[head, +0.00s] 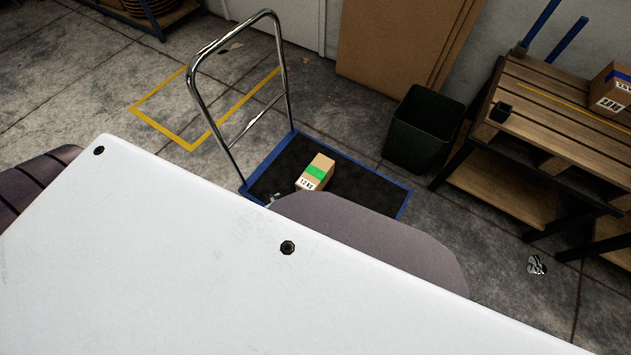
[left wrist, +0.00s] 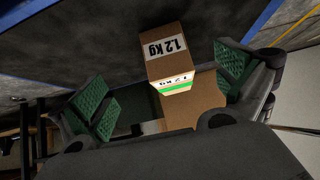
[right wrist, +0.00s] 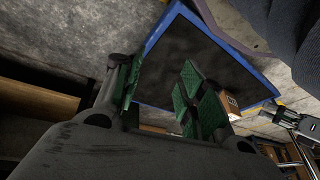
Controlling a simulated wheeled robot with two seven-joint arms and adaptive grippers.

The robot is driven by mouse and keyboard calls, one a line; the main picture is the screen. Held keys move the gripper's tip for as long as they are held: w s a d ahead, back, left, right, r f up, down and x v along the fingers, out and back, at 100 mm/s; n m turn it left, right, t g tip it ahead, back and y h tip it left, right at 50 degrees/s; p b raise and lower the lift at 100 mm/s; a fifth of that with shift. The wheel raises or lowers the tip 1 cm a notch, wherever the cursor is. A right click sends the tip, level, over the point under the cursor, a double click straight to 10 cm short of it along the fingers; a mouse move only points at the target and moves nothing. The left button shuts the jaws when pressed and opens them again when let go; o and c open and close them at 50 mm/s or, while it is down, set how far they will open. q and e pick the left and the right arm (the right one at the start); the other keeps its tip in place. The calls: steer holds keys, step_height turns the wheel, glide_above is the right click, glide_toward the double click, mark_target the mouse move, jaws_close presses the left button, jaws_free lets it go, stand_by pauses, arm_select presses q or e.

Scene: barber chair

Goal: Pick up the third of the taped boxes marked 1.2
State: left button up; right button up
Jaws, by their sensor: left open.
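A cardboard taped box (head: 316,172) with green tape and a 1.2 kg label lies on the flat trolley (head: 360,195). In the left wrist view, a cardboard face marked 1.2 kg (left wrist: 165,52) lies between and beyond the fingers of my left gripper (left wrist: 168,86). A second label and a green stripe (left wrist: 178,88) show just below; I cannot tell whether they belong to another box. My left gripper is open and empty. My right gripper (right wrist: 160,88) is open and empty over the trolley's dark deck. A labelled box (right wrist: 232,106) shows partly behind its right finger.
The trolley's chrome handle (head: 283,75) rises at its left end. A dark bin (head: 424,130) stands right of the trolley, near a wooden bench (head: 545,110) with a 2.0 kg box (head: 612,92).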

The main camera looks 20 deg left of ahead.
arm_select(q)
steer(key=w+r+t+b, duration=0.2)
steer(key=w+t+b, duration=0.1)
steer(key=w+b, duration=0.5)
steer(key=shift+d+r+h+b, duration=0.3)
steer(key=shift+r+b, duration=0.1)
steer(key=shift+b, duration=0.85)
arm_select(e)
step_height(320, 180, up, 7)
steer(key=w+a+t+y, duration=0.1)
steer(key=w+a, duration=0.1)
steer(key=shift+a, duration=0.15)
steer(key=shift+f, duration=0.1)
arm_select(q)
steer(key=b, duration=0.3)
glide_toward(314, 175)
steer(key=shift+x, duration=1.2)
steer(key=shift+b+x, duration=0.45)
steer(key=shift+x, duration=0.95)
arm_select(e)
step_height(314, 175, down, 7)
steer(key=a+t+y, duration=0.1)
steer(key=shift+w+a+t, duration=0.15)
steer(key=shift+w+t, duration=0.05)
steer(key=shift+t, duration=0.1)
arm_select(q)
steer(key=shift+w, duration=0.1)
